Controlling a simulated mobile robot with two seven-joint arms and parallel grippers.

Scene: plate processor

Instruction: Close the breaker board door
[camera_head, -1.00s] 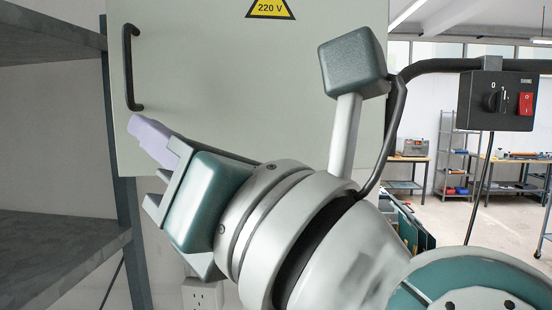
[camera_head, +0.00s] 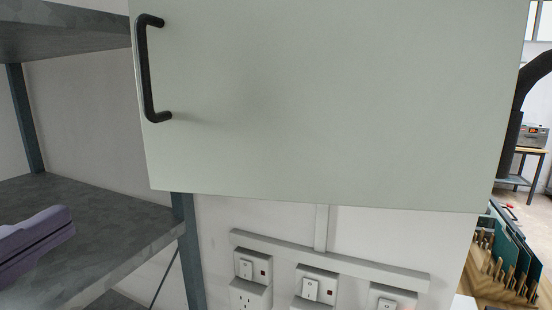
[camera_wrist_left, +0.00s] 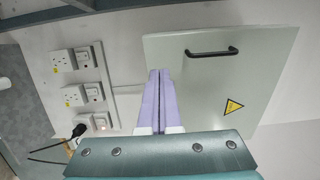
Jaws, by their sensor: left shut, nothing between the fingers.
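The breaker board door (camera_head: 330,100) is a pale green panel filling the upper middle of the head view. Its black handle (camera_head: 150,70) is on its left side. The door also shows in the left wrist view (camera_wrist_left: 205,85), with its handle (camera_wrist_left: 211,53) and a yellow warning triangle. My left gripper (camera_head: 66,222) shows only as purple fingers at the left edge of the head view, apart from the handle. In the wrist view the fingers (camera_wrist_left: 156,75) are together and empty. My right gripper is not in view.
Grey metal shelves (camera_head: 100,215) stand at the left, with a dark upright. Several white sockets and switches (camera_head: 318,285) are on the wall below the door. A rack of upright plates (camera_head: 510,240) is at the right.

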